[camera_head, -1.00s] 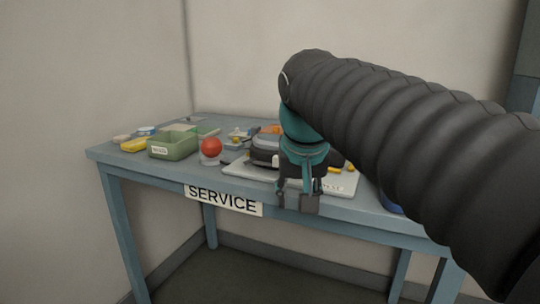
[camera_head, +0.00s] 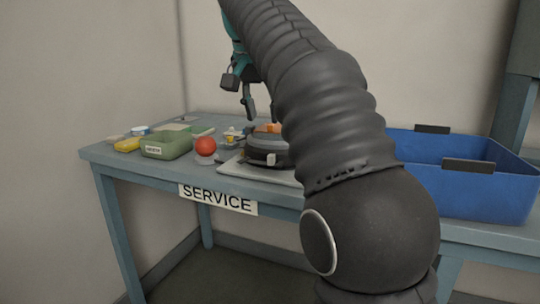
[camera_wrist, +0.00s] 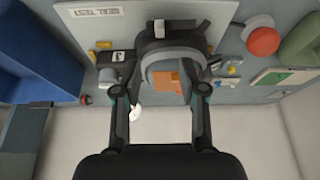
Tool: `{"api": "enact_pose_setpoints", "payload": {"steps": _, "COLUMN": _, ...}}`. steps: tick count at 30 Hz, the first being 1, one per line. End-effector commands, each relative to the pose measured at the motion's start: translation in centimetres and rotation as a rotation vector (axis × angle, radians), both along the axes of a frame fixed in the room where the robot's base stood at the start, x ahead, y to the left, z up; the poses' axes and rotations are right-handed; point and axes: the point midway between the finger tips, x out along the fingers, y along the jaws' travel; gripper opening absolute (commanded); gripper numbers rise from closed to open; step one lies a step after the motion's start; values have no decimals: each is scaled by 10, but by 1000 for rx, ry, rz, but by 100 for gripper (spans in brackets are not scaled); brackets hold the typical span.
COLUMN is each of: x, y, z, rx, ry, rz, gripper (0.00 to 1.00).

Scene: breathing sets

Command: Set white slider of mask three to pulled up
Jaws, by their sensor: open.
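A dark, rounded breathing set (camera_head: 266,147) with an orange part (camera_head: 268,128) rests on a pale board (camera_head: 246,170) on the table. A small white piece (camera_head: 271,159), possibly the slider, is on its front; whether it is up or down I cannot tell. In the wrist view the set (camera_wrist: 172,50) lies beyond my fingers, with the white piece (camera_wrist: 159,29) at its upper edge.
Yellow and small items lie farther left. A large blue bin (camera_head: 470,190) stands right, partly behind my arm. A SERVICE sign (camera_head: 218,199) hangs on the table's front edge.

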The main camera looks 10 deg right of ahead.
Motion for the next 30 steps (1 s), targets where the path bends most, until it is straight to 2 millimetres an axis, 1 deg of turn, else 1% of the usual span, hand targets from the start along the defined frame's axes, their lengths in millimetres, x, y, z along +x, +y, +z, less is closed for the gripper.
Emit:
{"api": "enact_pose_setpoints", "payload": {"steps": 1, "x": 1, "y": -2, "z": -10, "rx": 0, "ry": 3, "rz": -1, "gripper": 42}}
{"api": "enact_pose_setpoints", "payload": {"steps": 9, "x": 17, "y": -13, "z": -57, "rx": 0, "ry": 3, "rz": -1, "gripper": 42}}
{"api": "enact_pose_setpoints", "payload": {"steps": 15, "x": 29, "y": -20, "z": -88, "rx": 0, "ry": 1, "rz": 0, "gripper": 42}}
{"api": "enact_pose_setpoints", "payload": {"steps": 18, "x": 33, "y": -23, "z": -100, "rx": 0, "ry": 1, "rz": 1, "gripper": 42}}
{"api": "enact_pose_setpoints", "payload": {"steps": 24, "x": 38, "y": -26, "z": -113, "rx": 0, "ry": 0, "rz": 1, "gripper": 42}}
{"api": "enact_pose_setpoints", "payload": {"steps": 30, "x": 39, "y": -27, "z": -115, "rx": 0, "ry": 0, "rz": 1, "gripper": 42}}
